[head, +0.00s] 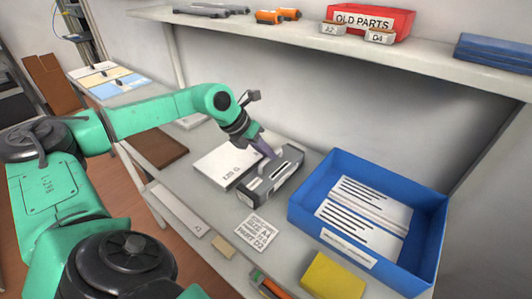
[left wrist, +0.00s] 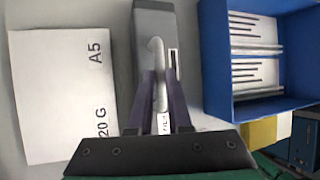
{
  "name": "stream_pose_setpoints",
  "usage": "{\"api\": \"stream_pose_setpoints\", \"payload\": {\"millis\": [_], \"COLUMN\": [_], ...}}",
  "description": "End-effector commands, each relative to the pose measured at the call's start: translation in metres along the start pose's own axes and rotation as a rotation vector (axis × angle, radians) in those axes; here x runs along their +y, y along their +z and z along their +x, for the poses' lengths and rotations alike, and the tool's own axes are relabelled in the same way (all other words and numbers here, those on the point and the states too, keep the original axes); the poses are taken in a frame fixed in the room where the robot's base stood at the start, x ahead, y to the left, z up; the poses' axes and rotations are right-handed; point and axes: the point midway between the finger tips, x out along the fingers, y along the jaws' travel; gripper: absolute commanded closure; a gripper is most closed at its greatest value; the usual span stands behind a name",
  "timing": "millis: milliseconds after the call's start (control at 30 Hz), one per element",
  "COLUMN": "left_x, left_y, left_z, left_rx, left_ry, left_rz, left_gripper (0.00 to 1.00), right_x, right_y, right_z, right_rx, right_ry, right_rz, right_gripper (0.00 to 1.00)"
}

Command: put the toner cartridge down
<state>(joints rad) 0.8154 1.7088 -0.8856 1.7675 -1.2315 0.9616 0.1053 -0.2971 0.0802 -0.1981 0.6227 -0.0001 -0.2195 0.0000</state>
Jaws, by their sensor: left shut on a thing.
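The toner cartridge (head: 262,188) is a long grey and black block with a white label on its near end. It is over the grey worktop, between the white paper pack and the blue bin; I cannot tell whether its underside touches the top. My left gripper (head: 268,153) comes down on it from above, its purple fingers shut on the cartridge's raised light grip. In the left wrist view the fingers (left wrist: 161,74) close around that grip, with the cartridge (left wrist: 152,19) running away beneath them. My right gripper is not in view.
The white paper pack (head: 222,166) lies close on the left. The blue bin (head: 327,172) with white packs stands to the right. A printed sheet (head: 257,233), a yellow block (head: 333,277) and a small tan block (head: 223,247) lie nearer. A shelf (head: 340,48) overhangs the back.

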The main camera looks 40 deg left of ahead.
Motion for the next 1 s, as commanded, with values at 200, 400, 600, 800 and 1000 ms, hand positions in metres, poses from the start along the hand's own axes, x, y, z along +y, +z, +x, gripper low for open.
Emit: {"api": "stream_pose_setpoints", "payload": {"millis": [200, 400, 600, 800, 1000], "left_x": [0.0, 0.0, 0.001, 0.003, 0.002], "left_y": [-0.002, -0.001, -0.001, -0.001, -0.001], "left_z": [0.002, 0.001, -0.004, -0.047, -0.099], "left_rx": [0.006, 0.004, 0.002, -0.001, 0.001], "left_ry": [0.001, 0.001, 0.003, 0.007, 0.005], "left_rz": [0.001, 0.002, 0.002, 0.001, 0.0], "left_gripper": [0.6, 0.53, 0.53, 0.53, 0.53], "right_x": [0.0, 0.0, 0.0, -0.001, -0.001], "right_y": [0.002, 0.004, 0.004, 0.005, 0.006], "right_z": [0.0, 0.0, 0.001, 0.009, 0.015], "right_rx": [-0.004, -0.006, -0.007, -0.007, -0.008], "right_ry": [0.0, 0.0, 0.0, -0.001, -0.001], "right_rz": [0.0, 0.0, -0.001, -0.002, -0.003], "right_gripper": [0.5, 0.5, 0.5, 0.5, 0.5]}}
